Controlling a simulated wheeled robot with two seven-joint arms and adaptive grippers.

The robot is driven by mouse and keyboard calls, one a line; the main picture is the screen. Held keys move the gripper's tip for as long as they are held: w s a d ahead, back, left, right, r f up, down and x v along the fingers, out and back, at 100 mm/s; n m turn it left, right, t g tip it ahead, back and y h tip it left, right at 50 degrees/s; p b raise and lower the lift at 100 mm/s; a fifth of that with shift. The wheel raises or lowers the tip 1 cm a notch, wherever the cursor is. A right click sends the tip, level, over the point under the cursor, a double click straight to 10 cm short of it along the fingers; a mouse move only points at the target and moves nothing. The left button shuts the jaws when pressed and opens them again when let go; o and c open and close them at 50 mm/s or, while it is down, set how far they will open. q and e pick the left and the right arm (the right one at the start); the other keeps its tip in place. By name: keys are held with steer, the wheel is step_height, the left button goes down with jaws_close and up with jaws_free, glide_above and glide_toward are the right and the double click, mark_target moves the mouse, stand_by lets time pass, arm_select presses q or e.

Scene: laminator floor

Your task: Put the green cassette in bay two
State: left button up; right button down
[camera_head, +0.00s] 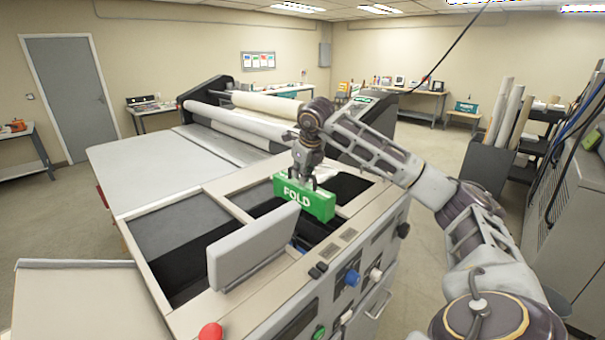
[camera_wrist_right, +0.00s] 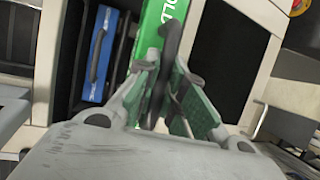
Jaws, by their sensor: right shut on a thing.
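The green cassette (camera_head: 305,198), marked FOLD, is upright over the openings in the machine's top. My right gripper (camera_head: 314,178) is shut on its handle from above. In the right wrist view the green cassette (camera_wrist_right: 152,32) shows beyond my right gripper's fingers (camera_wrist_right: 172,85), and a blue cassette (camera_wrist_right: 99,62) lies in an opening beside it. The head view shows several dark bays in the machine top (camera_head: 349,211); I cannot tell which is bay two. The green cassette's lower edge is partly over an opening, and its exact height is unclear. My left gripper is not in view.
A raised grey lid (camera_head: 253,246) stands close in front of the green cassette. A red button (camera_head: 210,331) and a blue knob (camera_head: 351,279) are on the machine's front. Rollers (camera_head: 268,104) lie behind. A grey cabinet (camera_head: 575,210) stands at the right, with open floor between.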

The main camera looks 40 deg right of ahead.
steer(key=shift+f, duration=1.2)
step_height(320, 180, down, 15)
steer(key=b, duration=1.1)
steer(key=shift+b, duration=0.3)
stand_by(1.3)
steer(key=shift+r, duration=0.1)
stand_by(0.4)
steer(key=shift+s+f+b, duration=0.1)
steer(key=shift+f+b, duration=0.4)
steer(key=shift+f, duration=0.35)
stand_by(0.6)
